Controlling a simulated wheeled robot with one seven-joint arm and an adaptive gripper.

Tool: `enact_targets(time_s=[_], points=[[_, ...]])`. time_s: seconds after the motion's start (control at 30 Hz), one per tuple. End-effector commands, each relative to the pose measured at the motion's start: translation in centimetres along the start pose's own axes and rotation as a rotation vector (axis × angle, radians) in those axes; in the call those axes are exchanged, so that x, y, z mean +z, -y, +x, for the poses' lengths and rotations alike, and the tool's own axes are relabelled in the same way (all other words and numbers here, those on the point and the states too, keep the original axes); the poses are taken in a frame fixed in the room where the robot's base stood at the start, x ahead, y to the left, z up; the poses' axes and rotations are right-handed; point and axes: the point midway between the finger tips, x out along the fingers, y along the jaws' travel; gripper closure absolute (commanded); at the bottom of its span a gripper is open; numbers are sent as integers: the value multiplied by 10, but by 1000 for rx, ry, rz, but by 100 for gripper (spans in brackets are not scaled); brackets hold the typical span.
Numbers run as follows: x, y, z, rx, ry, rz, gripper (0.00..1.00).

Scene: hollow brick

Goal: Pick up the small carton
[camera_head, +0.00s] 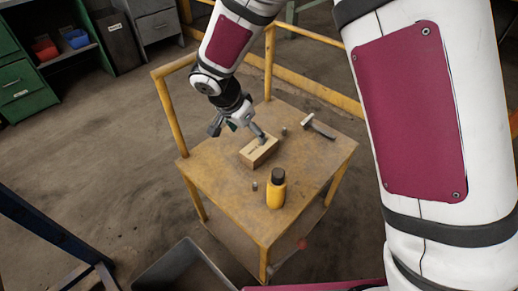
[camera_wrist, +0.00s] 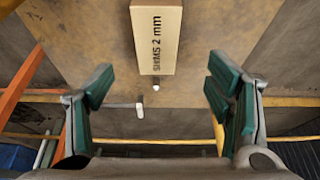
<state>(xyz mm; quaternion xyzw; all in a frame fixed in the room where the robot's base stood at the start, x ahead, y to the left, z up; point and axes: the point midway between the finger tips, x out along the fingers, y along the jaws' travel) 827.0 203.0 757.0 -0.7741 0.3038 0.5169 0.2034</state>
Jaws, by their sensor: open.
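The small carton (camera_head: 257,155) is a tan box lying on the brown-topped table (camera_head: 225,185). In the wrist view the carton (camera_wrist: 156,40) is at the top centre, with "SHIMS 2 mm" printed on it, and its far end is cut off by the frame. My gripper (camera_head: 237,129) is above the table at the carton's back-left, one finger overlapping the carton in the head view. In the wrist view my gripper (camera_wrist: 161,88) has its green-padded fingers spread wide, with nothing between them. The carton is beyond the fingertips; I cannot tell the height gap.
A yellow bottle with a black cap (camera_head: 276,190) stands in front of the carton. A hammer (camera_head: 318,126) lies to the right. Small grey pieces (camera_head: 284,131) and (camera_head: 255,186) are nearby. A yellow rail (camera_head: 170,110) rises at the table's back left.

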Motion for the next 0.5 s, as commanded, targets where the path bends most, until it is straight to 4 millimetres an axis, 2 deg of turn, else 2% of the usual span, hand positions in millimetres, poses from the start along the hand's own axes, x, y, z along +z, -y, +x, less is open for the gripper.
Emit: enact_targets(time_s=[0.03,0.2,0.5], points=[[0,-1,13,4,1,0,27],[0,-1,41,3,1,1,27],[-1,-2,63,2,0,1,27]])
